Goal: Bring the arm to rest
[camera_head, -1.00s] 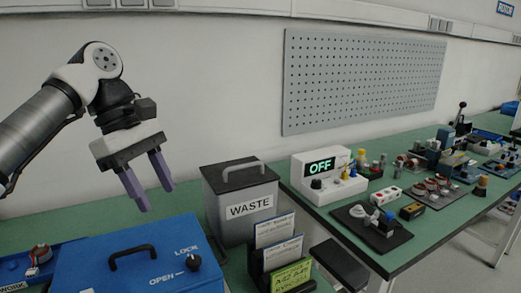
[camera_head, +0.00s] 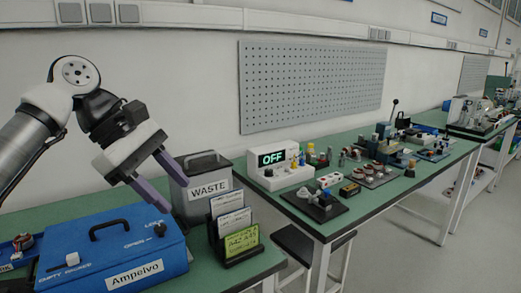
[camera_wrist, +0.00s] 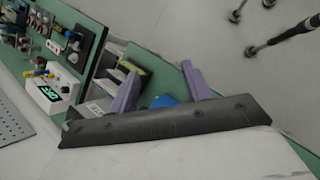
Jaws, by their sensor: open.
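My gripper (camera_head: 162,182) is at the left of the head view, raised above the green bench. Its two purple fingers are apart, with nothing between them. They point down and to the right, above the blue box and in front of the waste bin. In the wrist view my gripper (camera_wrist: 162,88) also shows its two fingers spread and empty, with a bit of the blue box (camera_wrist: 163,101) behind them. The blue box (camera_head: 70,247) has a black handle and a label reading "Ampeivo".
A grey waste bin (camera_head: 183,205) stands just beyond the fingers. A card holder (camera_head: 233,240) is right of it. A white meter (camera_head: 280,178) reading "OFF" stands on the second bench with several small parts. A dark stool (camera_head: 297,245) is below. The air above the benches is free.

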